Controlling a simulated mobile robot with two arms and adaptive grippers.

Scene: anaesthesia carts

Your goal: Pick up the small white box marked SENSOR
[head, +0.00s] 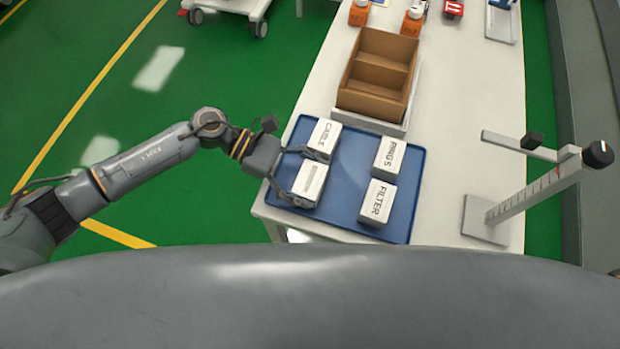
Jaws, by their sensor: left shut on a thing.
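A blue tray (345,195) on the white table holds several small white boxes. My left gripper (309,180) reaches in from the left and is shut on the small white box (312,178) at the tray's left side, one finger at its far end and one at its near end. The marking on this box is too small to read, so I cannot confirm SENSOR. I cannot tell whether it rests on the tray or is slightly raised. The box marked CABLE (324,136) is just behind it, close to the far finger. My right gripper is not in view.
Boxes marked RINGS (390,157) and FILTER (378,202) stand on the tray's right side. A brown divided box (378,75) is behind the tray. A stand with a scale (530,192) is at the right. Orange-labelled bottles (412,22) stand farther back.

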